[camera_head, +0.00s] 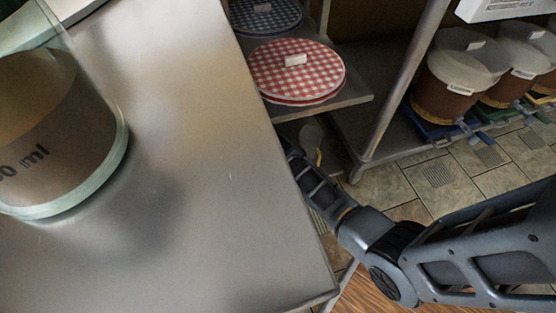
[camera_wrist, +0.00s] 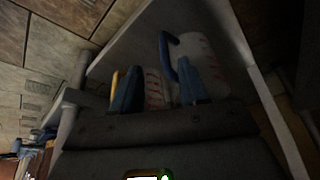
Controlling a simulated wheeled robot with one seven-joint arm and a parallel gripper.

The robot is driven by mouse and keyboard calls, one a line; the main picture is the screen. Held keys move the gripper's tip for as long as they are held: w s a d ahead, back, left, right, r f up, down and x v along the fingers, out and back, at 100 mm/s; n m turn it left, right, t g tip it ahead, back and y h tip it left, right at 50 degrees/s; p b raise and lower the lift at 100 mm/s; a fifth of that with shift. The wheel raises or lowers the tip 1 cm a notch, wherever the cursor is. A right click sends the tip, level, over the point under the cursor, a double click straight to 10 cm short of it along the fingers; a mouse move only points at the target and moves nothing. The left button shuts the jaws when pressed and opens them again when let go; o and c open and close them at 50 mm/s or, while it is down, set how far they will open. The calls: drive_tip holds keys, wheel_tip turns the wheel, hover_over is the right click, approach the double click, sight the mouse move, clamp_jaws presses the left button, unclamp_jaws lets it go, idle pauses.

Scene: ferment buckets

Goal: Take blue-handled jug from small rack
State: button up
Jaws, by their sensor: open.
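In the wrist view, a translucent white jug with a blue handle (camera_wrist: 168,52) lies ahead on a shelf of the rack (camera_wrist: 130,48). My gripper (camera_wrist: 157,88) is open, its fingers apart, with the right finger close to the blue handle; contact cannot be told. A second translucent jug with red markings (camera_wrist: 155,90) shows between the fingers, and a yellow handle (camera_wrist: 114,84) beside the left finger. In the head view, a pale jug (camera_head: 312,134) shows dimly on the lower rack level, near my arm's end; my gripper is hidden by the table edge there.
A steel table (camera_head: 200,190) with a large glass vessel (camera_head: 60,130) fills the left. Above the jugs, a rack shelf (camera_head: 350,96) holds red-checkered round lids (camera_head: 296,72). A rack post (camera_head: 395,90) stands to the right. Brown buckets (camera_head: 447,85) stand farther right; tiled floor lies between.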

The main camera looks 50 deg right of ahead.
drive_tip(key=b+x, duration=0.1)
drive_tip(key=x, duration=0.1)
drive_tip(key=b+x, duration=0.1)
drive_tip(key=x, duration=0.1)
drive_tip(key=b+x, duration=0.1)
drive_tip(key=shift+w+f, duration=0.35)
drive_tip(key=shift+f, duration=0.05)
clamp_jaws()
